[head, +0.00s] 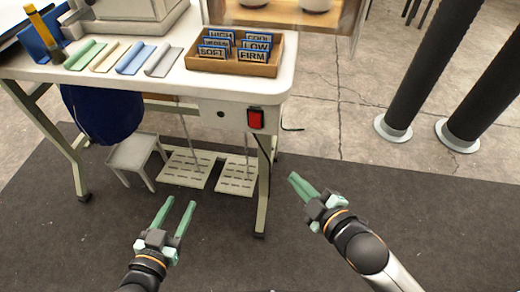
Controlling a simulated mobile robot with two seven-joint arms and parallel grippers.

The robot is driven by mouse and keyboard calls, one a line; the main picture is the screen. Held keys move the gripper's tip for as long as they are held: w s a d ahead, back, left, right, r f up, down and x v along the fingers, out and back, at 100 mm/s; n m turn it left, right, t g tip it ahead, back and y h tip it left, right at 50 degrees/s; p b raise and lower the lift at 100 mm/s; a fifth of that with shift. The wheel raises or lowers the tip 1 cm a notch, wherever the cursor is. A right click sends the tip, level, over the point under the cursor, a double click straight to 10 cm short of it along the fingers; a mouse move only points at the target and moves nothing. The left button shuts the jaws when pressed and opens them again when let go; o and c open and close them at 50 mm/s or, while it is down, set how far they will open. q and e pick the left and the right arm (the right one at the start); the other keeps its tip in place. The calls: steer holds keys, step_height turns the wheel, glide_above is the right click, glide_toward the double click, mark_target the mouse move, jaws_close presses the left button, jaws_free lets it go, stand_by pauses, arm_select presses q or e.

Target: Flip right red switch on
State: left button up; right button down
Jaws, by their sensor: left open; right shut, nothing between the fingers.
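The red switch (255,119) sits in a dark housing on the front right of the table's apron, near the right leg. Whether it is on or off is too small to tell. My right gripper (294,178) is shut and empty, below and to the right of the switch, apart from it. Its fingers point up and to the left. My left gripper (181,201) is open and empty, low in front of the table, with its fingers pointing up.
The white table (150,79) carries a wooden box (233,65) of labelled cards and several coloured strips. Foot pedals (188,168) and a small grey stool (135,157) are underneath. Dark posts (427,65) stand at the right. The mat (420,215) at right is clear.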

mark_target(251, 126)
arm_select(q)
steer(key=shift+w+d+r+m+t+h+b, duration=0.25)
steer(key=shift+r+t+b, duration=0.4)
steer(key=shift+b, duration=0.45)
steer(key=shift+w+d+r+m+t+h+b, duration=0.2)
steer(key=shift+r+m+t+h+b, duration=0.15)
steer(key=shift+r+t+b, duration=0.55)
steer(key=shift+w+d+r+m+t+h+b, duration=0.2)
steer(key=shift+r+t+h+b, duration=0.2)
steer(key=shift+b, duration=0.9)
arm_select(e)
steer(key=shift+a+r+n+t+y, duration=0.3)
steer(key=shift+a+r+n+y, duration=0.25)
steer(key=shift+n, duration=0.95)
steer(key=shift+a+r+n+t+y, duration=0.35)
steer(key=shift+a+r+n, duration=0.35)
steer(key=shift+n, duration=0.8)
steer(key=shift+a+r+n+t+y, duration=0.25)
steer(key=shift+a+r+n+y, duration=0.35)
steer(key=shift+n, duration=0.9)
steer(key=shift+d+r, duration=0.1)
